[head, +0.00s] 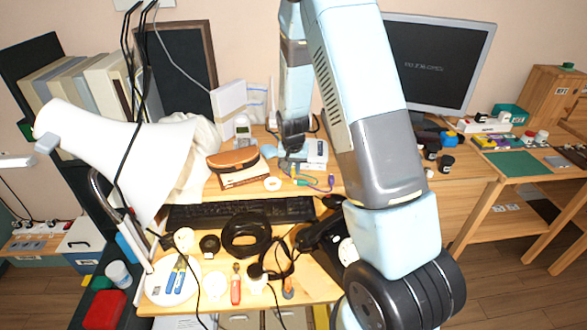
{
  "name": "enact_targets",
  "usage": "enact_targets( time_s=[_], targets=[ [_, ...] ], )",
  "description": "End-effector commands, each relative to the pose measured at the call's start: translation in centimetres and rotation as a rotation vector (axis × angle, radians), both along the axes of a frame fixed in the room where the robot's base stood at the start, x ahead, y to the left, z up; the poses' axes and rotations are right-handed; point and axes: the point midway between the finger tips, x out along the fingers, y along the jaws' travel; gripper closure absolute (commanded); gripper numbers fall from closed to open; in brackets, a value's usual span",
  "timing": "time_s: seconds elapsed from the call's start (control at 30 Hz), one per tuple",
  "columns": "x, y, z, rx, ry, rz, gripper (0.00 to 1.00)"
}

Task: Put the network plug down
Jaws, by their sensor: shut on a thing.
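My gripper (292,146) hangs down from the forearm over the back middle of the wooden desk. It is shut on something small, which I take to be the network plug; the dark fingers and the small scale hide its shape. Right at the fingertips is a pale grey-blue device (316,154), possibly a phone or its base. I cannot tell whether the held plug touches it. Short purple and green cable ends (318,182) lie on the desk just in front of the device.
A brown case (233,160) and a tape roll (272,184) lie left of the gripper. A cordless handset (242,131) stands behind. A black keyboard (240,211) lies in front. A white lamp (120,150) leans in at left; a monitor (440,62) stands at right.

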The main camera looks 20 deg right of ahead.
Motion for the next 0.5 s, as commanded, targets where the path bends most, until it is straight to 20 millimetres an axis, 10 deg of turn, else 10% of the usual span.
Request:
enact_targets(
  time_s=[0.47, 0.5],
  targets=[
    [-0.3, 0.0, -1.5, 0.0, 0.009, -0.001, 0.99],
    [-0.3, 0.0, -1.5, 0.0, 0.01, -0.001, 0.8]
  ],
)
